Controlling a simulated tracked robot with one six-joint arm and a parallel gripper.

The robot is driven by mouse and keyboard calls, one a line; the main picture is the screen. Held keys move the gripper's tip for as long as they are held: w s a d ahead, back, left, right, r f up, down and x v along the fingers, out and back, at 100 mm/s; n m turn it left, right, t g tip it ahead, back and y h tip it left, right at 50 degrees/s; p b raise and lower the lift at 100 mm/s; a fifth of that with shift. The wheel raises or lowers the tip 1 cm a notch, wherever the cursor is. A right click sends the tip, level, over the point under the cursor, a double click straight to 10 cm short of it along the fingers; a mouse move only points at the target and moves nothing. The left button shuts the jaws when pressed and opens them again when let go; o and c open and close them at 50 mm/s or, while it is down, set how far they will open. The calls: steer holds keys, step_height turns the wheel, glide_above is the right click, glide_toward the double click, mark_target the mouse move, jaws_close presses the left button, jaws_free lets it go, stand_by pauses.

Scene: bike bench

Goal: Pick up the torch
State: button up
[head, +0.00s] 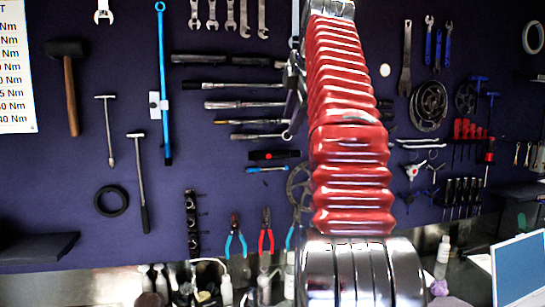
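I cannot pick out a torch for certain in the head view. A small black bar with a red dot (268,156) is on the wall left of centre, and I cannot tell what it is. My gripper cannot be made out in this view. A large red ribbed shape with chrome rings below it fills the middle, and I cannot be sure it is my arm. It hides part of the wall and bench behind it.
A dark tool wall (240,60) holds a mallet (70,85), wrenches, pliers (266,240) and screwdrivers (462,196). Bottles and small items stand along the bottom. A blue panel (519,268) is at lower right. A dark ledge (36,247) is at lower left.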

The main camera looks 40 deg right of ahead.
glide_toward(280, 151)
steer(key=shift+x, duration=1.85)
steer(key=shift+f, duration=0.15)
steer(key=shift+x, duration=2.5)
steer(key=shift+c, duration=0.4)
jaws_close()
